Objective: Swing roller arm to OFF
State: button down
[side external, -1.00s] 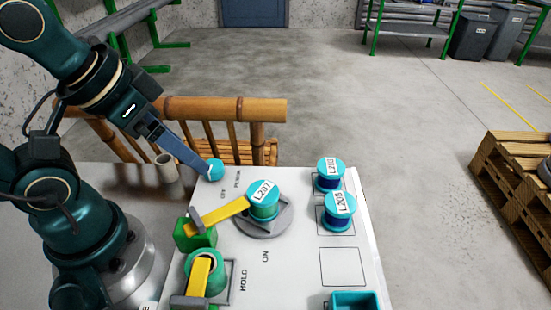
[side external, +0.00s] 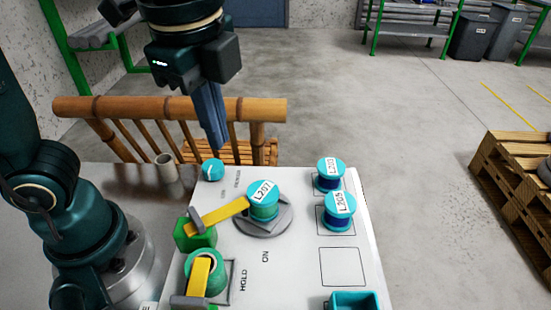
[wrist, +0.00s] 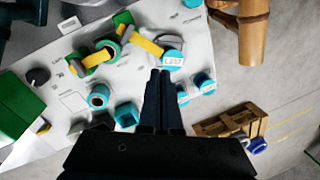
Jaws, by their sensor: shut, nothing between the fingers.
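A yellow arm (side external: 220,213) runs from a green block (side external: 193,236) at the left to a green spool labelled L207 (side external: 263,200) on a round grey base. Printed words, seemingly OFF, lie behind it, and ON lies in front. The yellow arm also shows in the wrist view (wrist: 141,41), with the L207 spool (wrist: 172,61) at its end. A small teal round piece (side external: 212,170) sits at the panel's back left corner. My gripper (side external: 216,146) is shut and empty, pointing down above the panel's back edge, apart from the teal piece. Its fingers also show in the wrist view (wrist: 164,76).
A second yellow arm (side external: 198,277) lies over a green spool beside HOLD. Two labelled blue spools (side external: 330,174) (side external: 340,211) stand on the right of the white panel (side external: 300,265). A bamboo rail (side external: 175,108) stands behind. A wooden pallet (side external: 510,180) is at the far right.

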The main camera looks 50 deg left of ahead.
jog(key=d+f+m, duration=0.2)
jog(key=d+m, duration=0.1)
jog(key=d, duration=0.1)
jog(key=s+d+f+m+g+y, duration=0.1)
jog(key=d+f+m, duration=0.1)
jog(key=d, duration=0.3)
jog(key=shift+f+m+y, duration=0.15)
jog(key=shift+m+y, duration=0.15)
jog(key=shift+m, duration=0.1)
jog(key=shift+s+a, duration=0.1)
jog(key=x, duration=1)
jog(key=shift+s, duration=0.1)
jog(key=shift+a, duration=1.15)
jog(key=shift+w+a, duration=0.35)
jog(key=shift+a, duration=0.45)
